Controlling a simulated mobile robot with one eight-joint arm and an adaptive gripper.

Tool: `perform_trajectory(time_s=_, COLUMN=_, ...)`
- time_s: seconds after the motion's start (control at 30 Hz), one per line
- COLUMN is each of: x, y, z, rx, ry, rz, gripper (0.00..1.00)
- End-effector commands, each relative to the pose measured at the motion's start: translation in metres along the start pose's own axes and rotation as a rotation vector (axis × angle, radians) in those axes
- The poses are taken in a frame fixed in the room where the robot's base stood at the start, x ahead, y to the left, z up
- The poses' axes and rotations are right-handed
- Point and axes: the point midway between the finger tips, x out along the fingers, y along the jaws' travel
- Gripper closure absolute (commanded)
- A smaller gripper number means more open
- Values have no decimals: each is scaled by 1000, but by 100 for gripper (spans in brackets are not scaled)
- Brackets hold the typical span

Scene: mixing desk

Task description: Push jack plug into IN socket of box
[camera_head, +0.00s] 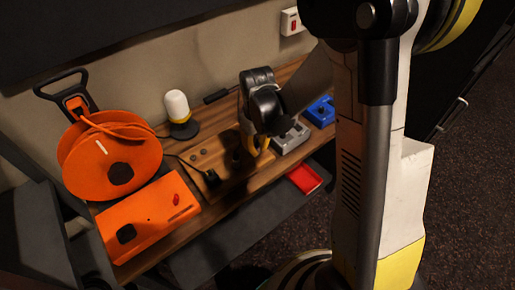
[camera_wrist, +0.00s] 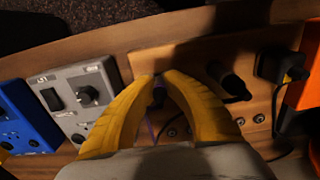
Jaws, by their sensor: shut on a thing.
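My gripper (camera_wrist: 161,78) has its two yellow fingers closed together at the tips in the wrist view. A small dark piece with a purplish cable (camera_wrist: 157,97) shows between them; it looks like the jack plug, mostly hidden by the fingers. In the head view my gripper (camera_head: 258,146) is above the wooden board (camera_head: 222,160), just left of the grey box (camera_head: 290,138). The grey box (camera_wrist: 85,98) has a dark switch and a knob, left of the fingers in the wrist view. The blue box (camera_wrist: 22,122) stands beyond it. I cannot read an IN label on either box.
A black plug (camera_wrist: 230,80) and a larger black plug (camera_wrist: 278,66) stand right of the fingers on the board.

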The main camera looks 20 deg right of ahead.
Motion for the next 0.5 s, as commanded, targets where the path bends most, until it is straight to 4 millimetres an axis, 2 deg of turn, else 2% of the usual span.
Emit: perform_trajectory(time_s=0.5, x=-22, y=0, z=0, rx=0, ry=0, rz=0, gripper=100)
